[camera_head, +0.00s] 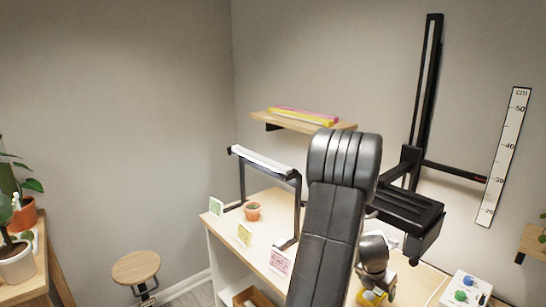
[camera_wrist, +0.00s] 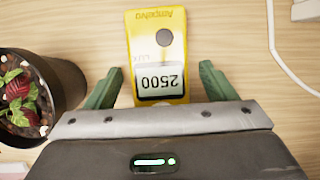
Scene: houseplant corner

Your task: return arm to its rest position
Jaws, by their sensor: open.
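My arm reaches forward over the wooden bench (camera_head: 262,200) and down at its right side in the head view. My gripper (camera_wrist: 160,70) is open in the wrist view, with its two green fingers apart. A yellow lux meter (camera_wrist: 177,58) lies on the wood between and beyond the fingers, its display reading 2500. I see a gap beside each finger, so neither appears to grip it. In the head view my gripper (camera_head: 378,284) is low over the bench, and the yellow meter (camera_head: 366,298) is partly hidden by it.
A dark pot (camera_wrist: 68,82) with a red-green plant stands close left of my gripper. A white cable (camera_wrist: 283,50) lies at right. A black-framed lamp bar (camera_head: 262,160), a terracotta pot (camera_head: 252,212) and small cards stand left of my arm. A black stand (camera_head: 425,100) rises behind; a control box (camera_head: 465,290) is right.

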